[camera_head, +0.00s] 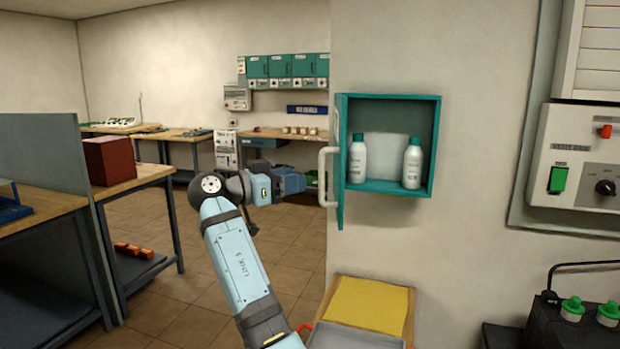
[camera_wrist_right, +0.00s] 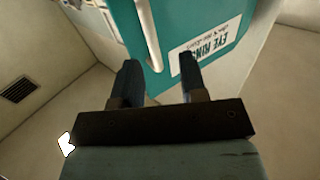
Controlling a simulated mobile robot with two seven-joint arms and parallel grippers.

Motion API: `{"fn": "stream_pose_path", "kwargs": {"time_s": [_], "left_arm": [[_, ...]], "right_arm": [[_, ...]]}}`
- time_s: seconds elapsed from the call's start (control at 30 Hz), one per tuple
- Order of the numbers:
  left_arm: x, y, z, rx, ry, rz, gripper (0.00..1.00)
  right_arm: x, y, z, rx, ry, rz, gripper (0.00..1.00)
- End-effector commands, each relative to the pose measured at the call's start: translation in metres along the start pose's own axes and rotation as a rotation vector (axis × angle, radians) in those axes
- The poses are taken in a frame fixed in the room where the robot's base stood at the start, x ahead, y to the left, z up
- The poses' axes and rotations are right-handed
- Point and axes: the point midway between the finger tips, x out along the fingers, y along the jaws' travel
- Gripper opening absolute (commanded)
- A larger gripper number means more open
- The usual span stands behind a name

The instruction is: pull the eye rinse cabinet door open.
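The eye rinse cabinet (camera_head: 437,150) is a teal box on the wall right of centre in the head view. Its door (camera_head: 341,165) stands open, hinged at the left and swung out toward me, seen nearly edge-on. The white bar handle (camera_head: 324,176) is on the door's left face. My right gripper (camera_head: 303,182) is just left of the handle. In the right wrist view its two dark fingers (camera_wrist_right: 158,78) are apart, with the handle (camera_wrist_right: 149,35) ahead of the gap and the labelled door (camera_wrist_right: 185,30) behind. No grip on the handle shows. My left gripper is out of view.
Two white bottles (camera_head: 357,160) stand inside the cabinet. A yellow-topped wooden stand (camera_head: 368,303) is below it. A control panel (camera_head: 578,160) hangs at the right. Workbenches (camera_head: 130,185) stand at the left, with open tiled floor (camera_head: 190,250) between.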

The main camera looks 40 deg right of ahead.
Motion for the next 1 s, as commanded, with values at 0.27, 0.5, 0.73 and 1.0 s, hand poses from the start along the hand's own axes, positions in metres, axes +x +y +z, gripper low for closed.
{"fn": "stream_pose_path", "kwargs": {"time_s": [0.27,0.5,0.73,1.0], "left_arm": [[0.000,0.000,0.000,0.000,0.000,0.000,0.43],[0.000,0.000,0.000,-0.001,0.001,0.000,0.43],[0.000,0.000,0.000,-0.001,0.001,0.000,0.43],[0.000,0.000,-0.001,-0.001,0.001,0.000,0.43]], "right_arm": [[-0.058,0.000,0.000,-0.001,0.000,-0.001,0.39],[-0.078,0.000,-0.001,0.000,0.001,0.001,0.39],[-0.079,0.000,0.000,0.000,0.000,0.001,0.39],[-0.079,0.000,0.000,0.000,0.000,0.001,0.39]]}}
